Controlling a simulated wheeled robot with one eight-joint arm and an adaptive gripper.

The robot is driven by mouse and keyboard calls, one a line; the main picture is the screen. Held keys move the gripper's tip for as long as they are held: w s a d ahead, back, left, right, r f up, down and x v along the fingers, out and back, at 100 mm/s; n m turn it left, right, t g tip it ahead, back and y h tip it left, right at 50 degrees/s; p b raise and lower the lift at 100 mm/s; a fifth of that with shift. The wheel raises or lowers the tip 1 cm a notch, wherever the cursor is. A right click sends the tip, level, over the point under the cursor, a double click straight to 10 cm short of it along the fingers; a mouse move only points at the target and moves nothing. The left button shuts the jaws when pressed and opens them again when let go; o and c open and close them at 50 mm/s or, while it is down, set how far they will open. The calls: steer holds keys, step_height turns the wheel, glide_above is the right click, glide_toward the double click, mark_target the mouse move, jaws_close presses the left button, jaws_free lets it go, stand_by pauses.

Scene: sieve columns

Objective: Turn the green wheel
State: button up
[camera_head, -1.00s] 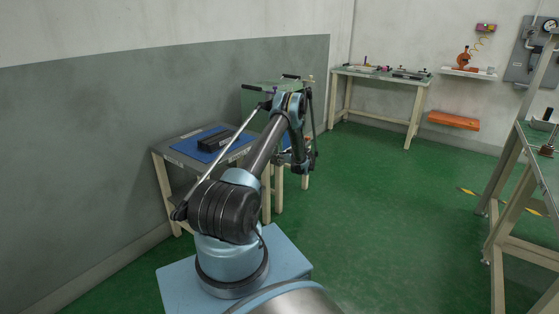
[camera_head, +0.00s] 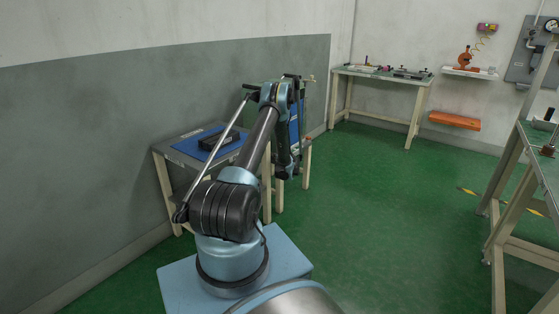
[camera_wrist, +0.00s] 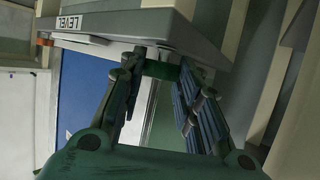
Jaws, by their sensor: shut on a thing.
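My gripper (camera_wrist: 162,70) is shut on a dark green piece (camera_wrist: 160,71), taken to be the green wheel, of which only a small part shows between the fingertips in the wrist view. The rest of the wheel is hidden, so its turn angle cannot be read. A grey block with a LEVEL label (camera_wrist: 84,23) is close above the fingertips. A blue panel (camera_wrist: 74,95) with a pale frame lies beyond, to the left. In the head view my gripper (camera_head: 286,170) points down at the side table, and the wheel cannot be made out.
A side table (camera_head: 172,152) holds a blue mat with a black block (camera_head: 219,139). A tall blue panel (camera_head: 295,128) stands behind my arm. A workbench (camera_head: 385,74) stands at the back, another table (camera_head: 536,165) at right. The green floor between is clear.

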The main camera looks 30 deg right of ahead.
steer(key=shift+w+a+m+g+h, duration=0.15)
steer(key=shift+m+g+h, duration=0.35)
steer(key=shift+m+h, duration=0.5)
steer(key=shift+m+g+h, duration=0.3)
steer(key=shift+m+h, duration=0.2)
steer(key=shift+h, duration=0.1)
steer(key=o, duration=1.1)
steer(key=shift+c, duration=0.2)
step_height(320, 180, up, 10)
